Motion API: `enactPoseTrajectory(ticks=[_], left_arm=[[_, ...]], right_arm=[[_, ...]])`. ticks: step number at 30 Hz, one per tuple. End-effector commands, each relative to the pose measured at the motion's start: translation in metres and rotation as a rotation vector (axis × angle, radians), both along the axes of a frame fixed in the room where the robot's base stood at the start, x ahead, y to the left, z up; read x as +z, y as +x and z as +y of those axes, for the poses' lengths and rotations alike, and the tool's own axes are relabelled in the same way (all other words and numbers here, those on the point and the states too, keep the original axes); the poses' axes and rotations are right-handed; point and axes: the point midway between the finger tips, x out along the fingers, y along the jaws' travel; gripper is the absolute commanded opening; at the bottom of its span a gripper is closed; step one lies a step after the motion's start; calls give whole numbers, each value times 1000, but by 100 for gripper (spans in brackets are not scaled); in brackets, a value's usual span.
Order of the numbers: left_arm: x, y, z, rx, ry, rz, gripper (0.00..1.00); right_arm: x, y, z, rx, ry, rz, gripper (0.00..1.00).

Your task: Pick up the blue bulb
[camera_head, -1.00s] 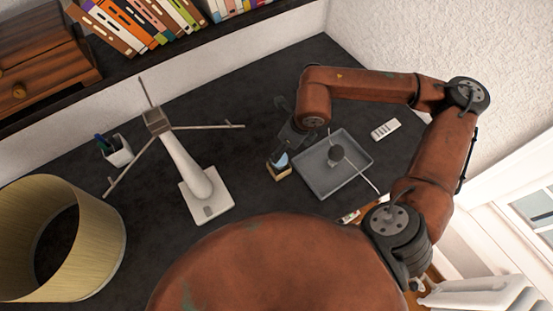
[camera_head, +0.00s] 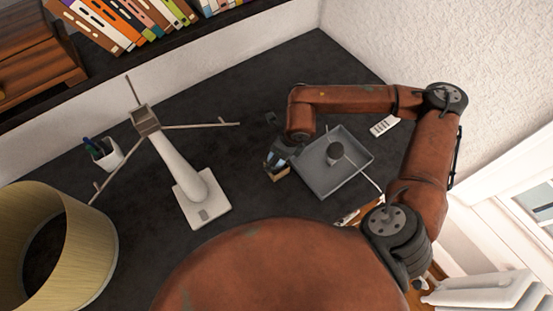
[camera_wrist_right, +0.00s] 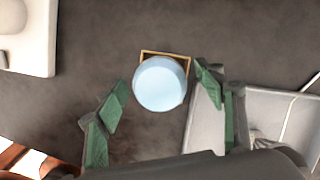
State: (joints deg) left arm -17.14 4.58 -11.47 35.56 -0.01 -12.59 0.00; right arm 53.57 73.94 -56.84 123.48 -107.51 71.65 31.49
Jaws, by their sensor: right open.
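The blue bulb (camera_wrist_right: 160,83) shows in the right wrist view as a pale blue round top above a small square wooden box (camera_wrist_right: 178,54). My right gripper (camera_wrist_right: 160,90) is open, with one green-padded finger on each side of the bulb and a visible gap to its left. In the head view, my right gripper (camera_head: 277,155) is over the small box (camera_head: 281,174), beside the grey tray. It hides most of the bulb there. My left gripper is not in view.
A white-based stand (camera_head: 203,208) with thin arms is to the left. A lampshade (camera_head: 85,255), pen cup (camera_head: 106,154) and white remote (camera_head: 384,125) lie farther off.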

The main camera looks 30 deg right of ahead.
Motion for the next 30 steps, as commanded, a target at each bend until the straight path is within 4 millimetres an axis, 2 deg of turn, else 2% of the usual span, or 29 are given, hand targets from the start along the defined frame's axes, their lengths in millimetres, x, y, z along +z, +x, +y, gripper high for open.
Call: enactPoseTrajectory(ticks=[7, 26, 30], left_arm=[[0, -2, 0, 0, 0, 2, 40], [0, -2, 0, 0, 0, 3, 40], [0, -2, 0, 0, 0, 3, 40]], right_arm=[[-1, 1, 0, 0, -1, 0, 62], [-1, 1, 0, 0, -1, 0, 19], [-1, 1, 0, 0, -1, 0, 19]])
